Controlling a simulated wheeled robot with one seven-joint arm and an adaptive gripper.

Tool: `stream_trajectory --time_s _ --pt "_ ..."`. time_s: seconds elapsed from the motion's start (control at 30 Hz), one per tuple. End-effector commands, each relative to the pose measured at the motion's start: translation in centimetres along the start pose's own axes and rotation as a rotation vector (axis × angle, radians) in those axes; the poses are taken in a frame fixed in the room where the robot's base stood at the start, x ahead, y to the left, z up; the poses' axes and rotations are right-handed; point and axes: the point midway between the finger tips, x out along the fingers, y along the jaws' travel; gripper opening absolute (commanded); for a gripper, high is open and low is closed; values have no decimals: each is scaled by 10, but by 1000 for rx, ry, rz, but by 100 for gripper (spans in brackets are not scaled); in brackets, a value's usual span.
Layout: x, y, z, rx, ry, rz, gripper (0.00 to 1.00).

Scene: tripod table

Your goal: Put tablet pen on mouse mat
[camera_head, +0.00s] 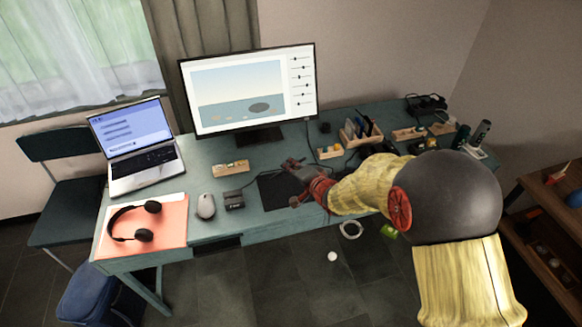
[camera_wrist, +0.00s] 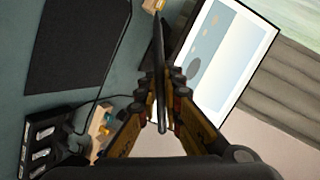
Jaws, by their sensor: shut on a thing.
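The tablet pen (camera_wrist: 159,45) is a thin dark stick. In the wrist view, my gripper (camera_wrist: 163,92) is shut on it, with a fingertip on each side. The mouse mat (camera_head: 272,194) is a flat black sheet near the desk's front edge, partly hidden by my gripper and arm in the head view. The mat also shows at the upper left of the wrist view (camera_wrist: 68,45), to the left of the pen in that picture. The pen is too small to make out there.
The monitor (camera_head: 250,92) stands behind the mat. A black box with a cable (camera_head: 234,200) and a grey mouse (camera_head: 206,206) lie to its left. Headphones (camera_head: 135,222) rest on an orange sheet (camera_head: 174,232). A wooden organizer (camera_head: 350,136) stands to the right.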

Motion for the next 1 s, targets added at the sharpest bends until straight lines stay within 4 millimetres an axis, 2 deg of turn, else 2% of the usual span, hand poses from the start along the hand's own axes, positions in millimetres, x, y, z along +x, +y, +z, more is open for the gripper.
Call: stream_trajectory --time_s 0.17,1.0 --pt "-1 0 0 0 -1 2 0" --pt "30 64 27 0 -1 1 0"
